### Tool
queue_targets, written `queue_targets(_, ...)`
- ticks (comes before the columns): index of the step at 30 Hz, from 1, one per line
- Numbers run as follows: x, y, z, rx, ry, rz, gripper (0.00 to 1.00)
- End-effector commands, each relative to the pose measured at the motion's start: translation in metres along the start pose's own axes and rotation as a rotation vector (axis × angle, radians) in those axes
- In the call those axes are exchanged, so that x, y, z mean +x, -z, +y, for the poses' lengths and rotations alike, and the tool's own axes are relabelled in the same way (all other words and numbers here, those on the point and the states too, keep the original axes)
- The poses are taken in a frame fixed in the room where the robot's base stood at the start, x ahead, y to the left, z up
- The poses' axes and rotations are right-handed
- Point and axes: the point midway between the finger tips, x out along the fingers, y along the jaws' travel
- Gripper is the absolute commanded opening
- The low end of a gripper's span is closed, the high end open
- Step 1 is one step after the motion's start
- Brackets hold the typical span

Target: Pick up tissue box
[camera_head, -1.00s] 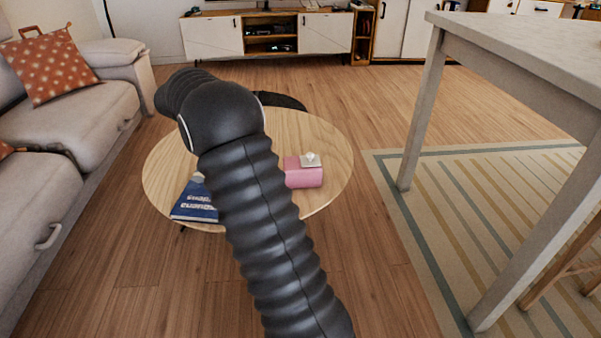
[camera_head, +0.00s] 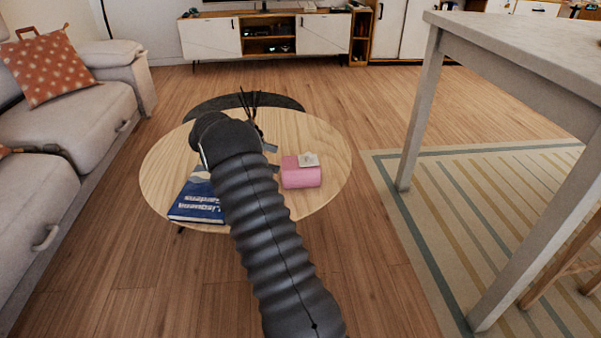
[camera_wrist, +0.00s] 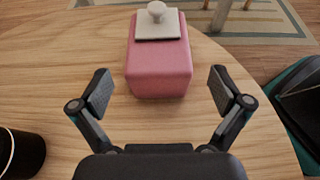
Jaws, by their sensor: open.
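The tissue box (camera_head: 301,176) is pink with a pale plate and a small white knob on top. It stands on the round wooden coffee table (camera_head: 322,140), right of my arm in the head view. In the wrist view the tissue box (camera_wrist: 158,65) is upright at the upper middle. My gripper (camera_wrist: 160,90) is open and empty, its two fingers spread wider than the box. The box lies just beyond the fingertips, roughly centred between them, with no visible contact. In the head view my gripper (camera_head: 270,158) is mostly hidden by my arm.
A blue book (camera_head: 196,204) lies on the table, partly behind my arm. A dark cup-like object (camera_wrist: 20,153) shows at the wrist view's lower left. A grey sofa (camera_head: 75,125) is on the left, a tall table (camera_head: 520,45) on the right. The floor beyond is clear.

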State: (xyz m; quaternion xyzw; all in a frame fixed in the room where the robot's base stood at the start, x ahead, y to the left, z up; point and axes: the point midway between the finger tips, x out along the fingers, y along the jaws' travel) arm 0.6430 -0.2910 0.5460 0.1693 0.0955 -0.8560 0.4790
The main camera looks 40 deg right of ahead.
Motion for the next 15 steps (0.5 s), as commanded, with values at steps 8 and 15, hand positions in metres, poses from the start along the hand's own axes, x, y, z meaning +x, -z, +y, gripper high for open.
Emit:
queue_targets(8, 0.017, 0.0, 0.0, 0.001, 0.0, 0.001, 1.0)
queue_targets(15, 0.043, 0.0, 0.002, 0.0, 0.002, 0.001, 1.0)
